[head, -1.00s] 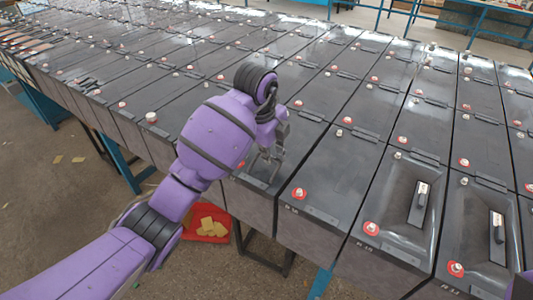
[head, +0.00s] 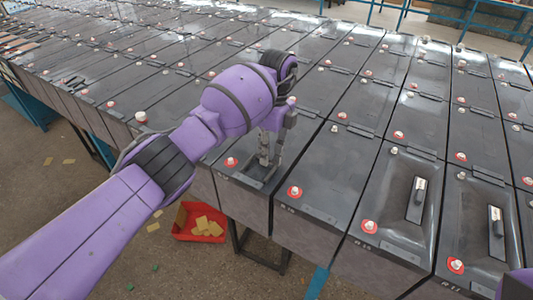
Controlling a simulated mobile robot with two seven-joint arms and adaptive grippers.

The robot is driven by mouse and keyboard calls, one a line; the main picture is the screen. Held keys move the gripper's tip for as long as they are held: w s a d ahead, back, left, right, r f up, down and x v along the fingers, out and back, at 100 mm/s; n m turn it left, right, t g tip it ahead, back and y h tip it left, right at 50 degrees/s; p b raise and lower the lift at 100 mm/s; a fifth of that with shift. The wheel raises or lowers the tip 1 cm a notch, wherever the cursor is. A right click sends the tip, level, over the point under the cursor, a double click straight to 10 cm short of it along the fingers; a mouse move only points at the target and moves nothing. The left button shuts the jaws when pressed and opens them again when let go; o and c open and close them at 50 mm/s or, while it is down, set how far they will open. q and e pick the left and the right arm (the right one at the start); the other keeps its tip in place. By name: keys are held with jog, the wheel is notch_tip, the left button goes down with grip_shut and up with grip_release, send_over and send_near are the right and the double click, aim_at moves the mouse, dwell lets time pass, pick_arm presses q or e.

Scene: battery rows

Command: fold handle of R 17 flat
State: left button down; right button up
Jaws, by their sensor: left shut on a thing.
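My left gripper (head: 265,160) points down at the near end of a dark grey battery (head: 233,172) in the front row, taken as R 17 from its place beside R 16; its own label is not readable. The gripper is shut on the battery's handle, which is mostly hidden by the fingers, so its angle is hard to tell. A red-ringed terminal (head: 231,162) sits just left of the fingers. The battery R 16 (head: 318,190) is directly to the right. My right gripper is not in view; only part of my right arm shows at the lower right corner.
Batteries to the right have dark handles (head: 417,200) (head: 497,222) in recessed lids. Rows of batteries fill the space behind. A red tray (head: 183,236) with yellowish pieces lies on the floor below. A white-capped post (head: 141,117) stands at the left edge.

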pick_arm(q)
jog(key=shift+s+f, duration=0.2)
jog(key=shift+f, duration=0.1)
jog(key=c, duration=2.1)
grip_release()
jog(key=shift+o, duration=0.9)
jog(key=shift+s+a+r, duration=0.1)
jog(key=shift+r, duration=0.15)
